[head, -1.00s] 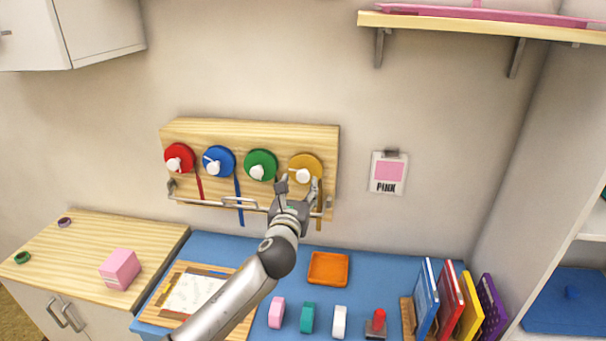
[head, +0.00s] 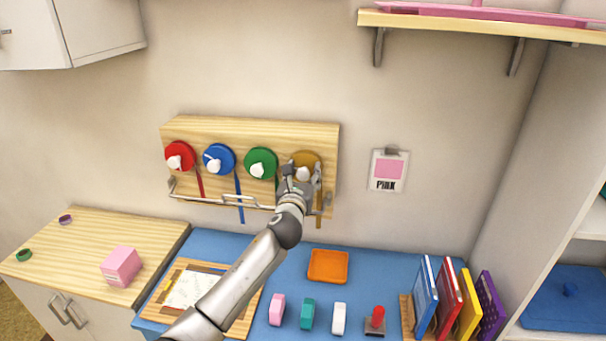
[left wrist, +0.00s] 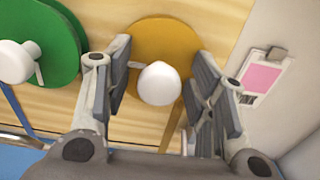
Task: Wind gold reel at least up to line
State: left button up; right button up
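The gold reel (head: 307,157) is at the right end of the wooden wall board. It has a white knob (left wrist: 159,83) at its front, and a gold ribbon (head: 319,209) hangs below it. My left gripper (head: 303,174) is at the reel, with its fingers on either side of the knob. In the left wrist view the gripper (left wrist: 160,90) is open, with gaps between both fingers and the knob. The fingers hide parts of the reel and ribbon. I cannot make out the line. My right gripper is not in view.
The green reel (head: 260,162) is close on the left, beside the blue reel (head: 218,159) and red reel (head: 180,156). A metal rail (head: 235,203) runs along the board's lower edge, under my gripper. A pink card (head: 389,171) hangs to the right.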

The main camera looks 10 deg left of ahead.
pick_arm(q)
jog(key=c, duration=0.9)
jog(key=shift+n, duration=0.3)
jog(key=n, duration=0.3)
jog(key=shift+f+n+b, duration=0.1)
jog(key=shift+n+b, duration=0.2)
jog(key=shift+b, duration=0.05)
jog(key=n+b, duration=0.1)
jog(key=n, duration=0.3)
jog(key=shift+a+f+n, duration=0.1)
jog(key=shift+n, duration=0.2)
jog(key=n+b, duration=0.1)
jog(key=n, duration=0.3)
jog(key=shift+f, duration=0.1)
jog(key=shift+n+b, duration=0.75)
jog(key=shift+n, duration=1.45)
